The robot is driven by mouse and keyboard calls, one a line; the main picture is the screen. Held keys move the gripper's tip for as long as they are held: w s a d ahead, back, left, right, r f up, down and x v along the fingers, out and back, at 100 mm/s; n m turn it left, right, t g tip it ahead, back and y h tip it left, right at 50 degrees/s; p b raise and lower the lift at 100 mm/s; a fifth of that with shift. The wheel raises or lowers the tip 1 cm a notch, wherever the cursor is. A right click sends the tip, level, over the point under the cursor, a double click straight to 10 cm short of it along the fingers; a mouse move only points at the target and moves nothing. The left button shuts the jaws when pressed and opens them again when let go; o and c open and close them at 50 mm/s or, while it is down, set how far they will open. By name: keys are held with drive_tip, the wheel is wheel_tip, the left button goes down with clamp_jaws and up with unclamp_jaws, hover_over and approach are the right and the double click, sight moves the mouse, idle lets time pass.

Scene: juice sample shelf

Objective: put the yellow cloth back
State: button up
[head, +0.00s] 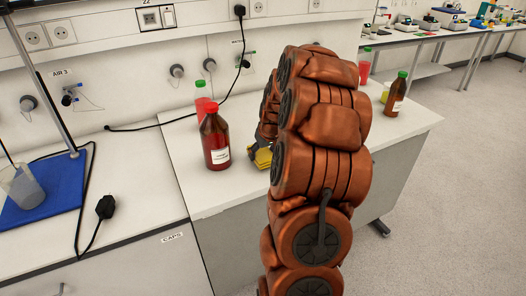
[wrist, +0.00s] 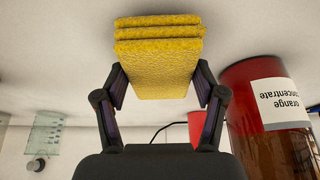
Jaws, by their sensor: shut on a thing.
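The yellow cloth (wrist: 158,60) is a folded, layered pad, seen between the fingers of my gripper (wrist: 160,88) in the wrist view. My gripper is shut on it. In the head view the cloth (head: 263,158) is a small yellow patch low over the white bench top, just right of a brown red-capped bottle (head: 215,143). My arm hides most of my gripper and part of the cloth there. I cannot tell whether the cloth touches the bench.
The brown bottle, labelled "orange concentrate", stands close beside my gripper in the wrist view (wrist: 285,140). A green-capped red bottle (head: 202,98) stands behind it. More bottles (head: 396,94) stand at the bench's right end. The bench front (head: 205,192) is clear.

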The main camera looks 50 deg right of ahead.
drive_tip(key=shift+f, duration=0.45)
drive_tip(key=shift+f, duration=0.15)
drive_tip(key=o, duration=1.1)
